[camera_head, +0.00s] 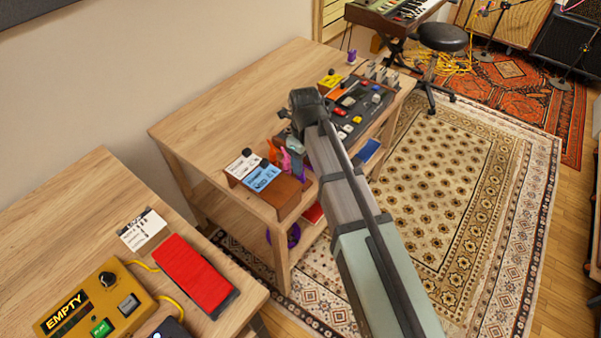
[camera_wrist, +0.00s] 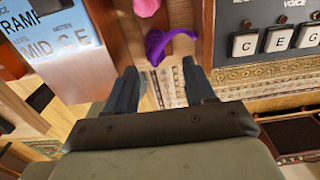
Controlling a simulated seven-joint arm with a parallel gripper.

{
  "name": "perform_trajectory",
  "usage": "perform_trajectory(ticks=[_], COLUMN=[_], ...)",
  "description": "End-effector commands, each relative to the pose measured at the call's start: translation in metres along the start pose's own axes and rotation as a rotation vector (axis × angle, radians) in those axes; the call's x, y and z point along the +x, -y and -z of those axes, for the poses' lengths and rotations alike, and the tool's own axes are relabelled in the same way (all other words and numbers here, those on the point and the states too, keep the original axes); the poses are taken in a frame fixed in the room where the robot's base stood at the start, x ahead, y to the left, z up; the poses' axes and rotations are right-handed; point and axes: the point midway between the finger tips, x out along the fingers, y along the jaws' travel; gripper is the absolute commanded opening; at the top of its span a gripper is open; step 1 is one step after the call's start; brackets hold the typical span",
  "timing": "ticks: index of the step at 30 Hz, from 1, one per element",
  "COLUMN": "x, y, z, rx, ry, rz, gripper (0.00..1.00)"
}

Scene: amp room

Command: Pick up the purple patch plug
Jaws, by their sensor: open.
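The purple patch plug (camera_wrist: 160,45) shows in the wrist view as a curved purple piece between and just beyond the fingertips. My gripper (camera_wrist: 162,80) is open, with one finger on each side below the plug and nothing between them. In the head view, my gripper (camera_head: 295,146) is partly hidden behind my arm, close to the table's front edge. A small purple patch shows below it there, but I cannot make out its shape. Pink pieces (camera_head: 286,160) stand just left of the gripper. One pink piece (camera_wrist: 145,6) also shows above the purple plug in the wrist view.
A black control panel (camera_head: 352,108) with several buttons stands to the right. A purple loop (camera_head: 293,236) is on the lower shelf.

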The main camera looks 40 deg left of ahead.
Motion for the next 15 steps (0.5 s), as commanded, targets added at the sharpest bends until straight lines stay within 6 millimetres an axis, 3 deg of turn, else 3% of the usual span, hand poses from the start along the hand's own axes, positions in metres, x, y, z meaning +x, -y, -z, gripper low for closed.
perform_trajectory(ticks=[15], x=[0.049], y=[-0.003], z=[-0.01], rx=[0.0], ry=[-0.001], rz=[0.0], gripper=[0.54])
